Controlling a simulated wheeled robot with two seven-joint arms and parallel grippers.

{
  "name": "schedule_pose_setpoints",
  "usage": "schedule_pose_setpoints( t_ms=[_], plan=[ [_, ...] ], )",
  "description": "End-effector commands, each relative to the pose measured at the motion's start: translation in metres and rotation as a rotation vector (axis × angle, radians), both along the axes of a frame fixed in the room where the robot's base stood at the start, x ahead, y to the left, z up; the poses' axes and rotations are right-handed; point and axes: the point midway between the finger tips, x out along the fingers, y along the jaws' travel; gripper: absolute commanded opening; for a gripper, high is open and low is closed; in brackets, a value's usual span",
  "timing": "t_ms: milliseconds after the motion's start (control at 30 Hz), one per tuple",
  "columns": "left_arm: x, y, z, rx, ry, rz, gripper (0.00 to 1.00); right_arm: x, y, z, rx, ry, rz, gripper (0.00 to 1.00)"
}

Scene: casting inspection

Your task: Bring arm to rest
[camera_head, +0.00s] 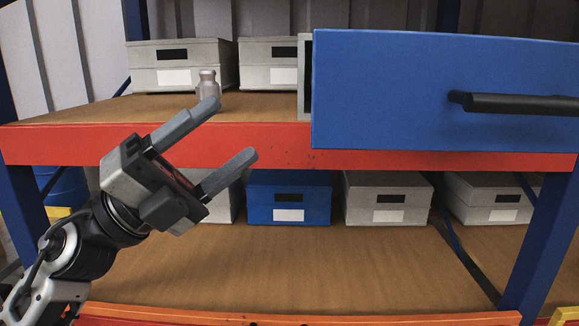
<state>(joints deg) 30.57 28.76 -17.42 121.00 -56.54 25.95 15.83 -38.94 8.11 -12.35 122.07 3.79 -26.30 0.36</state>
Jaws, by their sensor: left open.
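My left gripper (232,132) comes in from the left and is open, with nothing between its two grey fingers. It hangs in front of the shelf's red front beam. A small grey metal casting (206,87), shaped like a bottle, stands upright on the upper shelf behind the upper fingertip, which covers part of it in this view. I cannot tell whether the two touch. My right gripper does not show.
A blue drawer front (400,95) with a black handle (520,103) juts out at the upper right. Grey bins (180,55) stand on the upper shelf. A blue bin (289,200) and more grey bins (388,185) stand below. The lower shelf's front (320,270) is clear.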

Motion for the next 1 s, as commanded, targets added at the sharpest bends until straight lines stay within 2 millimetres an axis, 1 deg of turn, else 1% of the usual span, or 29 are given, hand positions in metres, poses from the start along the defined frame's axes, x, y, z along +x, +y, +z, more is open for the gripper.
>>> schedule_pose_setpoints(
  t_ms=[33, 67, 100, 167, 200, 267, 300, 367, 400, 467, 500, 567, 600, 700, 800, 900, 1000],
  plan=[
    [0.011, 0.008, -0.027, -0.119, 0.152, -0.003, 0.63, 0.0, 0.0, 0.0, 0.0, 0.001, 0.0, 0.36],
    [0.017, 0.014, -0.042, -0.19, 0.239, 0.003, 0.63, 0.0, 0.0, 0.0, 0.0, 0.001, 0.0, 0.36],
    [0.025, 0.022, -0.066, -0.28, 0.36, 0.018, 0.63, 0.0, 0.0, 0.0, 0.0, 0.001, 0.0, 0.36],
    [0.036, 0.035, -0.106, -0.41, 0.547, 0.053, 0.63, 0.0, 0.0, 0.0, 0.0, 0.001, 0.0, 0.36],
    [0.04, 0.043, -0.136, -0.488, 0.672, 0.082, 0.63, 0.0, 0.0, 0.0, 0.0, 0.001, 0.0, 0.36],
    [0.041, 0.053, -0.181, -0.587, 0.847, 0.128, 0.63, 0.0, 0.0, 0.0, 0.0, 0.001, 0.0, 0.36],
    [0.039, 0.058, -0.211, -0.646, 0.957, 0.162, 0.63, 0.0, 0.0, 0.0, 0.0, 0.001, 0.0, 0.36],
    [0.031, 0.064, -0.256, -0.723, 1.118, 0.215, 0.63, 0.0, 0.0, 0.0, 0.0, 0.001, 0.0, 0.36],
    [0.023, 0.067, -0.285, -0.769, 1.225, 0.25, 0.63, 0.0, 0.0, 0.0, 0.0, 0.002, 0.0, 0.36],
    [0.006, 0.07, -0.328, -0.829, 1.378, 0.304, 0.63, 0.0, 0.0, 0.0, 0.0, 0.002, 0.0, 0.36],
    [-0.007, 0.071, -0.354, -0.866, 1.477, 0.336, 0.63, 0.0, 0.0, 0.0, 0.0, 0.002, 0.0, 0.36],
    [-0.03, 0.071, -0.39, -0.912, 1.613, 0.384, 0.63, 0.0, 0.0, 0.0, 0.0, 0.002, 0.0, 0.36],
    [-0.045, 0.07, -0.41, -0.937, 1.695, 0.413, 0.63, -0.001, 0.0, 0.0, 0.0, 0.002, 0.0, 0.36],
    [-0.081, 0.067, -0.449, -0.985, 1.865, 0.472, 0.63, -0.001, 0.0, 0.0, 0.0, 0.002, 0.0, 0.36],
    [-0.106, 0.063, -0.471, -1.013, 1.974, 0.506, 0.63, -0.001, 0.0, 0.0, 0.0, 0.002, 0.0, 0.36],
    [-0.119, 0.061, -0.481, -1.026, 2.028, 0.522, 0.63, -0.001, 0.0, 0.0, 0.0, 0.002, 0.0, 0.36],
    [-0.122, 0.06, -0.483, -1.028, 2.041, 0.526, 0.63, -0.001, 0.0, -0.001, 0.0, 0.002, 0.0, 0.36]
  ],
)
